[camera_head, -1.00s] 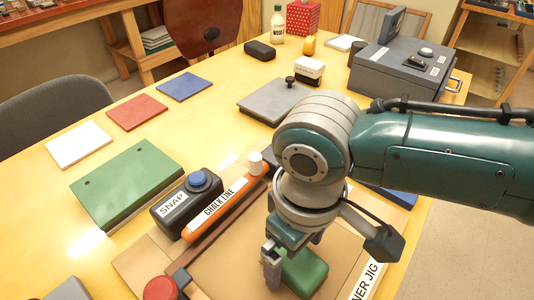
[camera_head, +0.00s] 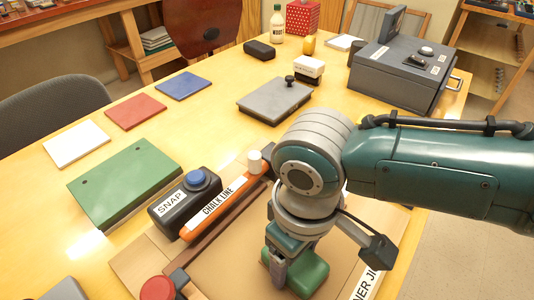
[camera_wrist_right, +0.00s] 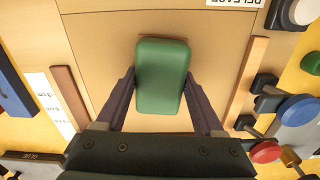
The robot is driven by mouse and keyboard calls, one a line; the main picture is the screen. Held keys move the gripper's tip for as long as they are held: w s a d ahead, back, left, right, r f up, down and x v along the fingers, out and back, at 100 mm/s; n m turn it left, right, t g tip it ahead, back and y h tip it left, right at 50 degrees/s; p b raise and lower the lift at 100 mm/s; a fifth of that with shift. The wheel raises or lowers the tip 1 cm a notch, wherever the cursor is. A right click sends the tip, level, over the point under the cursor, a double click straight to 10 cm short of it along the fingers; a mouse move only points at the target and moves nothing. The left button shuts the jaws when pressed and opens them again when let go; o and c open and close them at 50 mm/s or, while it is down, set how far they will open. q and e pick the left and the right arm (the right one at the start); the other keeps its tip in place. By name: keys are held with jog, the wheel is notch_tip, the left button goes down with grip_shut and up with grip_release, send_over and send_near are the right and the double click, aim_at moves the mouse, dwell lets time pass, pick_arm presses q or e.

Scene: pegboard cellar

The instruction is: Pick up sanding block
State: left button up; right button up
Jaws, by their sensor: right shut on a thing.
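A green sanding block (camera_head: 306,277) sits at the tan jig board, partly hidden by my right gripper in the head view. My right gripper (camera_head: 284,268) comes down over it from above. In the right wrist view the block (camera_wrist_right: 162,75) lies lengthwise between the two dark fingers of the gripper (camera_wrist_right: 160,88), which are shut on its long sides. From these views I cannot tell any gap beneath the block. My left gripper is not in view.
The tan jig board (camera_head: 225,272) lies under the gripper. An orange chalk line (camera_head: 220,207) and a black box with a blue button (camera_head: 185,197) stand to the left. A red knob (camera_head: 158,289) is at the front. A grey plate (camera_head: 272,99) lies behind.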

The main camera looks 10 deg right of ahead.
jog(key=c, duration=0.4)
jog(key=shift+r, duration=0.1)
notch_tip(320, 180, up, 8)
jog(key=p, duration=0.3)
jog(key=shift+w+r, duration=0.1)
jog(key=shift+r, duration=0.05)
jog(key=shift+r+p, duration=0.75)
jog(key=shift+r, duration=5.05)
jog(key=o, duration=0.9)
jog(key=c, duration=0.6)
jog(key=shift+a, duration=0.1)
